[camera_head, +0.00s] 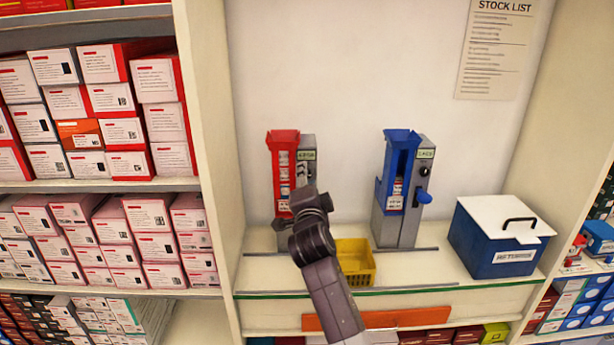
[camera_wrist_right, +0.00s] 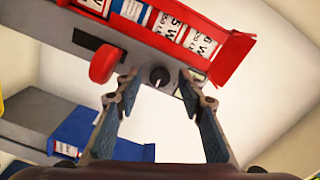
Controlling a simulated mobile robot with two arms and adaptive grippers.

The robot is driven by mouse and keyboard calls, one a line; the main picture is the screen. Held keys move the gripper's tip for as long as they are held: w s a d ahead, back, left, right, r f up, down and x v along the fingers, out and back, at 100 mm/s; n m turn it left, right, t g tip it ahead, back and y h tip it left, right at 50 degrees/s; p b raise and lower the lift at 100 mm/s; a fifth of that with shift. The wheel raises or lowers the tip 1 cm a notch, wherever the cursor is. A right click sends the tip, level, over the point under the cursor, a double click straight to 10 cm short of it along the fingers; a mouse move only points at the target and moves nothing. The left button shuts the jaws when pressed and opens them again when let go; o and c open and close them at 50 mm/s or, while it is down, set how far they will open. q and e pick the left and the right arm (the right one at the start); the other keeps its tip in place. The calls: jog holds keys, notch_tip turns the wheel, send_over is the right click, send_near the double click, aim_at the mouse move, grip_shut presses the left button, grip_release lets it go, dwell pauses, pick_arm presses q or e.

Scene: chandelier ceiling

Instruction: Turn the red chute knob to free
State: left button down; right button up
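The red chute (camera_head: 282,165) stands upright on the shelf, with a grey side housing (camera_head: 308,145). In the right wrist view the chute (camera_wrist_right: 225,55) appears rotated. A small black knob (camera_wrist_right: 159,77) and a round red knob (camera_wrist_right: 105,63) stick out of its grey side. My right gripper (camera_wrist_right: 158,86) is open, with one fingertip on each side of the black knob. I cannot tell whether they touch it. In the head view my right arm hides the lower part of the red chute and its red knob. My left gripper is not in view.
A blue chute (camera_head: 400,165) with a black knob and a blue knob stands to the right. A yellow basket (camera_head: 356,262) sits between the chutes, partly behind my arm. A blue box with a white lid (camera_head: 495,240) is at the right. Shelves of boxes (camera_head: 95,110) line the left.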

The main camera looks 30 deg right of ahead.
jog(key=shift+w+d, duration=0.15)
jog(key=shift+w, duration=0.05)
grip_shut()
